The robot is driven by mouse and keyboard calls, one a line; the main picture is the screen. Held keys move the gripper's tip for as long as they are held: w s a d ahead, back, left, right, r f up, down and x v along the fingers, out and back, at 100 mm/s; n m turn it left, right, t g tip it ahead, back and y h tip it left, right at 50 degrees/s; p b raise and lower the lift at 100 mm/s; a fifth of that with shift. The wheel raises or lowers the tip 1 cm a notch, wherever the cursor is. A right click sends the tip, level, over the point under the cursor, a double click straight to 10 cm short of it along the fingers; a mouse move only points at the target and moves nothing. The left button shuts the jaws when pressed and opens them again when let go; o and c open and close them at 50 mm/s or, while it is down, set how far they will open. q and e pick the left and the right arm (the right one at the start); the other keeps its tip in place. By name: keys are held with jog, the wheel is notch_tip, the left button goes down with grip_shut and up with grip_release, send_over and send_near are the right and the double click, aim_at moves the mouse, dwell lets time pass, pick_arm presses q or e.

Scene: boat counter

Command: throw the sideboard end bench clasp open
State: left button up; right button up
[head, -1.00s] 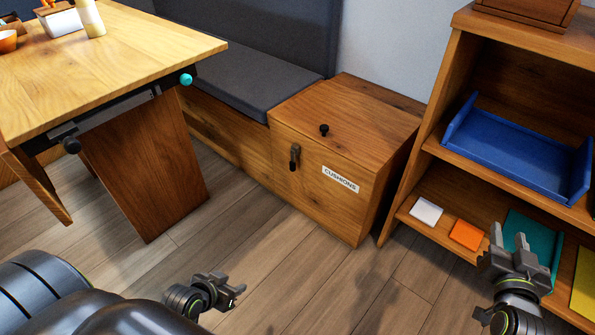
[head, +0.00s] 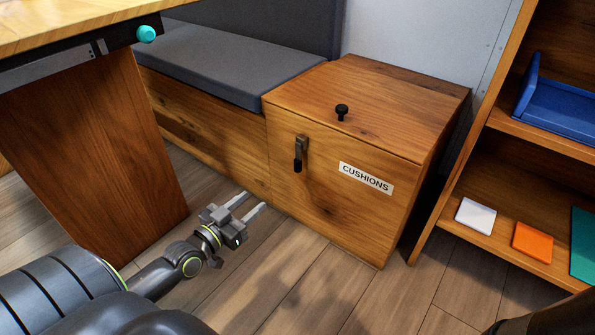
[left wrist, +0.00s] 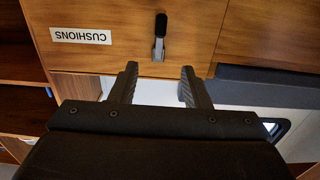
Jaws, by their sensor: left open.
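The clasp (head: 300,152) is a small metal piece with a black grip hanging down, on the front of the wooden end bench box (head: 330,205) just below the lid edge. The lid (head: 365,100) lies flat and shut, with a black knob (head: 341,112) on top. My left gripper (head: 254,203) is open and empty, low and to the left of the clasp, apart from it. In the left wrist view, which is upside down, the clasp (left wrist: 160,38) lies beyond and between the two open fingers (left wrist: 159,70). My right gripper does not show.
A wooden table (head: 85,130) with a teal knob (head: 146,34) stands at left. A grey-cushioned bench (head: 215,65) joins the box. A shelf (head: 475,235) with a blue tray (head: 560,110) stands at right. The floor before the box is clear.

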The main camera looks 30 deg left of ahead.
aim_at(295, 163)
pick_arm(q)
jog(key=w, duration=0.6)
jog(key=w+d+b, duration=0.1)
jog(key=w, duration=1)
jog(key=shift+w+d+r+b, duration=0.1)
jog(key=shift+w+d+b, duration=0.05)
jog(key=shift+w+b, duration=0.2)
grip_shut()
